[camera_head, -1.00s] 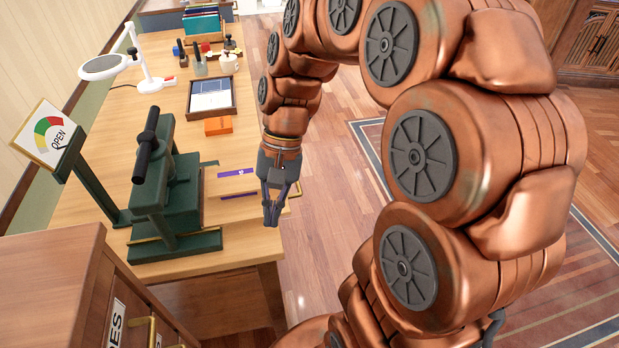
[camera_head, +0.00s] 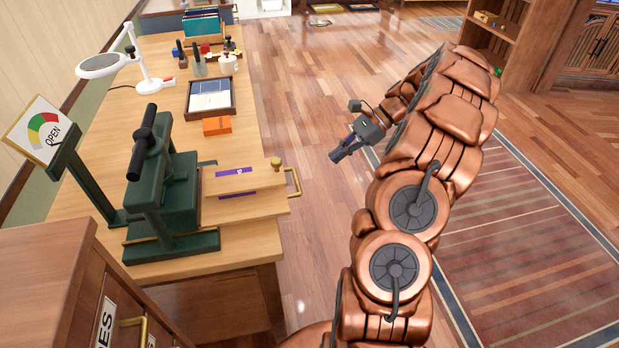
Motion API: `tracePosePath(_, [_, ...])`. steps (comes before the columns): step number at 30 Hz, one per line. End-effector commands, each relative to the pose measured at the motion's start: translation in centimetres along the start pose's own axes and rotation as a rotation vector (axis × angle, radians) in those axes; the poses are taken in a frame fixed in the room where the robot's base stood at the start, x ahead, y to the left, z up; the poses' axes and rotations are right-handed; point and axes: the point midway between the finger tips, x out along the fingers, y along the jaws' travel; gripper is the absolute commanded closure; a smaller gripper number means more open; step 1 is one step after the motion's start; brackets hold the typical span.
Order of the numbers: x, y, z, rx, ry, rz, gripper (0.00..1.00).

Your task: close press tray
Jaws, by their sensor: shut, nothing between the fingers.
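The green press (camera_head: 165,200) stands on the near end of the wooden table, with a black bar handle on top. Its wooden tray (camera_head: 246,205) sticks out of the press's right side toward the table edge. On the tray lies a board with a purple strip, a small brass knob (camera_head: 277,163) and a brass handle (camera_head: 294,183) at the outer end.
An orange block (camera_head: 217,125), a framed tray (camera_head: 211,98), a white magnifier lamp (camera_head: 145,70) and stamps stand farther back on the table. A wooden cabinet (camera_head: 75,285) fills the near left.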

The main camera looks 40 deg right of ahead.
Motion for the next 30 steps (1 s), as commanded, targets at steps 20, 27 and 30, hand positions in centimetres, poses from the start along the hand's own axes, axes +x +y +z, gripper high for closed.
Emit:
tracePosePath(20, [2.0,-0.4,-4.2,0.122,-0.034,-0.067,1.0])
tracePosePath(27, [6.1,-0.7,-4.1,0.121,-0.031,-0.069,1.0])
tracePosePath(30, [7.8,-0.9,-4.0,0.121,-0.032,-0.068,1.0])
